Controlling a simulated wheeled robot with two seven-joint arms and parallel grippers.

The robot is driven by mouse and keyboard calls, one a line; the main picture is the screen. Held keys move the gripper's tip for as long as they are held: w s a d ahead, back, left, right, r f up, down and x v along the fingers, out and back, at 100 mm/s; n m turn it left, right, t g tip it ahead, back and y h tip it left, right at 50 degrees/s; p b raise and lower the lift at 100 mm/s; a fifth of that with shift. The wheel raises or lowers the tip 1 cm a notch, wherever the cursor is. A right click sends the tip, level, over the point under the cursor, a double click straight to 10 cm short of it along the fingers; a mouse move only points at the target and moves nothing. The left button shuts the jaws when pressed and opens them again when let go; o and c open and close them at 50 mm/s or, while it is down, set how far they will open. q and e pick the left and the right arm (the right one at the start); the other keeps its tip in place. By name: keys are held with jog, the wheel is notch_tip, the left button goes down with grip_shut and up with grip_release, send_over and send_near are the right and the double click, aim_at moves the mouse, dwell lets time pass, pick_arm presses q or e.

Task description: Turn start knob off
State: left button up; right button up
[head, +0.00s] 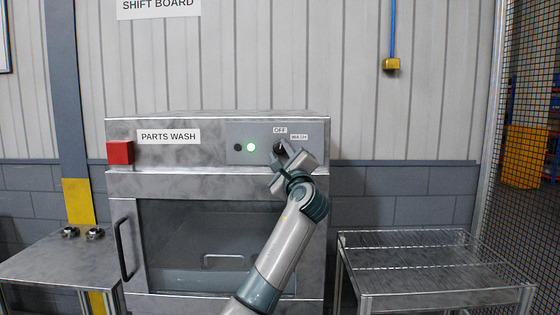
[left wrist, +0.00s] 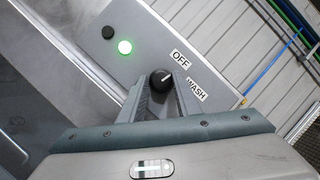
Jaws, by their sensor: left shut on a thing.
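The start knob (left wrist: 161,80) is black and round, with a light mark on its face, and sits on the control panel (head: 235,154) of the parts wash machine. My left gripper (head: 284,150) is at the panel and shut on the knob; the left wrist view shows its two fingers (left wrist: 163,94) on either side of the knob. The OFF label (head: 280,130) is just above the knob, and the WASH label (left wrist: 197,89) is to its right. A green lamp (head: 251,147) is lit to the left of the knob. My right gripper is not in view.
The parts wash machine (head: 120,184) has a red box (head: 120,152) at its upper left and a windowed door with a dark handle (head: 122,250). A metal table (head: 60,265) with small parts stands left. A wire rack table (head: 410,240) stands right, bare on top.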

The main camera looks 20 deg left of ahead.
pick_arm(q)
jog(key=shift+d+r+n+g+y+b, duration=0.1)
jog(key=shift+r+n+g+y+b, duration=0.15)
jog(key=shift+n, duration=0.5)
jog(key=shift+r+n+g+y+b, duration=0.1)
jog(key=shift+r+n+g, duration=0.2)
jog(key=shift+n, duration=0.45)
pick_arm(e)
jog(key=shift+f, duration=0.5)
pick_arm(q)
jog(key=o, duration=0.9)
jog(key=shift+w+f+g, duration=0.1)
jog(key=shift+f+g, duration=0.15)
jog(key=shift+f, duration=0.1)
jog(key=shift+b+v, duration=0.45)
jog(key=shift+v, duration=0.35)
jog(key=shift+b+v, duration=2.5)
jog(key=shift+v, duration=5.45)
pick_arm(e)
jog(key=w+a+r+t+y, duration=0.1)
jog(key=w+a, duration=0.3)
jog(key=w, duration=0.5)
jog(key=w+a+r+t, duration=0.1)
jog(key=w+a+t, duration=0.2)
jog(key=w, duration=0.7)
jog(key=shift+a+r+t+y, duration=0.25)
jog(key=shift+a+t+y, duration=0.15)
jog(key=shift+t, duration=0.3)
